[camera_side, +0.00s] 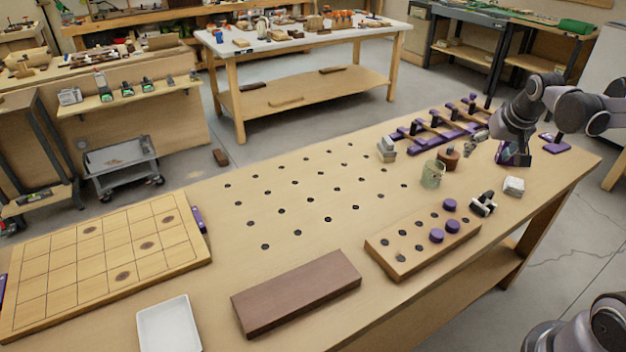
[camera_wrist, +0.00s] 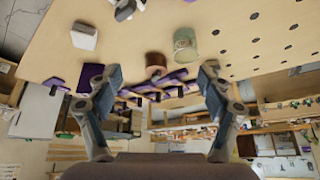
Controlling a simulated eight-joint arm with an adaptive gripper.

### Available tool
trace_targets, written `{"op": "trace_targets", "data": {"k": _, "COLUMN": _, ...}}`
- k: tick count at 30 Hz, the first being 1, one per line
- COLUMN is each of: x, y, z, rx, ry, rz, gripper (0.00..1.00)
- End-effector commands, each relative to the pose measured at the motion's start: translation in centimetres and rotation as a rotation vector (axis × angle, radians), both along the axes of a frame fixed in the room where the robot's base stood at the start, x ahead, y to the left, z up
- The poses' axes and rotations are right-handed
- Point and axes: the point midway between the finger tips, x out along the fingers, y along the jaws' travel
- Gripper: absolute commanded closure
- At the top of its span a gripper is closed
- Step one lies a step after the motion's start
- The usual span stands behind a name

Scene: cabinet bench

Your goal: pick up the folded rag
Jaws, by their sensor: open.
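A small pale, off-white block-like bundle, which looks like the folded rag (camera_side: 513,186), lies on the bench near its right end. In the wrist view the folded rag (camera_wrist: 84,36) is at the upper left, beyond the left fingertip and apart from it. My gripper (camera_side: 477,141) is above the bench's right part, back and left of the rag in the side view. In the wrist view my gripper (camera_wrist: 150,84) has its fingers wide apart with nothing between them.
Near the rag are a black-and-silver part (camera_side: 484,204), a greenish jar (camera_side: 432,174), a brown round pot (camera_side: 449,158) and a purple rack (camera_side: 440,128). A wooden block with purple pegs (camera_side: 418,246) stands in front. The bench edge is close on the rag's right.

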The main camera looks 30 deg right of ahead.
Motion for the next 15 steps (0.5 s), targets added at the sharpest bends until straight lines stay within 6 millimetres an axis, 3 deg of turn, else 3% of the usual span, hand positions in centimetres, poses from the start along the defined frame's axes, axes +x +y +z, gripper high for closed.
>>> {"op": "trace_targets", "data": {"k": 1, "x": 0.0, "y": -2.7, "z": -0.6, "rx": 0.006, "ry": 0.010, "rz": -0.059, "gripper": 0.21}}
{"op": "trace_targets", "data": {"k": 3, "x": -0.1, "y": -5.9, "z": -1.5, "rx": 0.015, "ry": 0.022, "rz": -0.132, "gripper": 0.21}}
{"op": "trace_targets", "data": {"k": 9, "x": -1.9, "y": -13.8, "z": -4.5, "rx": 0.041, "ry": 0.050, "rz": -0.313, "gripper": 0.21}}
{"op": "trace_targets", "data": {"k": 15, "x": -3.5, "y": -17.8, "z": -6.5, "rx": 0.055, "ry": 0.065, "rz": -0.409, "gripper": 0.21}}
